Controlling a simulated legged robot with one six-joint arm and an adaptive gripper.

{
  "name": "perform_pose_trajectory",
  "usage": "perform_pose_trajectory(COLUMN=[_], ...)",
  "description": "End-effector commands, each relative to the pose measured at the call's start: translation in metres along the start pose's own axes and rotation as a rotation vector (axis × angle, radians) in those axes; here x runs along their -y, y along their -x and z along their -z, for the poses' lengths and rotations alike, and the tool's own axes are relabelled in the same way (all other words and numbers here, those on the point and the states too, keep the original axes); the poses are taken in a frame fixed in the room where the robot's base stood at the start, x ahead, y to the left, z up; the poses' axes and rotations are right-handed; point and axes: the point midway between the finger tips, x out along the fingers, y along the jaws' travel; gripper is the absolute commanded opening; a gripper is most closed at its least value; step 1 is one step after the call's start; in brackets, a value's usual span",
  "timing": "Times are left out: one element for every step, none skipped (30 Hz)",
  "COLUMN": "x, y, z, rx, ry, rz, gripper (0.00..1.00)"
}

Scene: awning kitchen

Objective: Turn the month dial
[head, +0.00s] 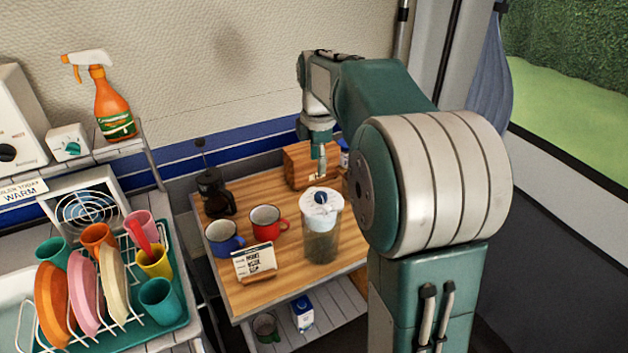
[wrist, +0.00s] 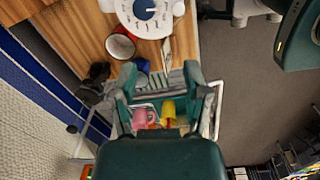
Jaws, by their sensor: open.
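The month dial (head: 321,199) is a white disc with a dark blue pointer knob, on the lid of a clear canister (head: 320,238) with dark contents on the wooden table. In the wrist view the dial (wrist: 135,22) is at the top edge, cut off by the frame. Marks run around its rim, too small to read. My gripper (head: 322,172) points down above the table, a little behind the lid in the head view. In the wrist view my gripper (wrist: 160,77) has its fingers apart with nothing between them, and the dial lies beyond the fingertips.
A red mug (head: 266,224), a blue mug (head: 224,238), a black coffee press (head: 214,193) and a small card stand (head: 254,262) are left of the canister. A wooden box (head: 300,165) stands behind. A dish rack (head: 110,275) is at left.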

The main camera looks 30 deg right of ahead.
Motion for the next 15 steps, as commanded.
perform_pose_trajectory(x=[-0.009, -0.012, -0.015, -0.017, -0.018, -0.019, -0.019, -0.019, -0.019, -0.018, -0.018, -0.018, -0.018, -0.017, -0.017], y=[-0.006, -0.008, -0.011, -0.012, -0.013, -0.014, -0.015, -0.017, -0.020, -0.024, -0.028, -0.034, -0.040, -0.045, -0.053], z=[-0.006, -0.008, -0.011, -0.012, -0.013, -0.014, -0.014, -0.014, -0.014, -0.013, -0.013, -0.013, -0.013, -0.013, -0.013], rx=[-0.002, -0.003, -0.004, -0.005, -0.006, -0.006, -0.006, -0.006, -0.006, -0.006, -0.006, -0.006, -0.006, -0.006, -0.007], ry=[0.041, 0.065, 0.090, 0.105, 0.116, 0.125, 0.129, 0.130, 0.130, 0.130, 0.130, 0.130, 0.130, 0.129, 0.129], rz=[0.015, 0.023, 0.030, 0.033, 0.036, 0.038, 0.039, 0.040, 0.041, 0.041, 0.041, 0.042, 0.042, 0.042, 0.042], gripper=[0.60, 0.60, 0.60, 0.60, 0.60, 0.60, 0.60, 0.60, 0.60, 0.60, 0.60, 0.60, 0.60, 0.60, 0.60])
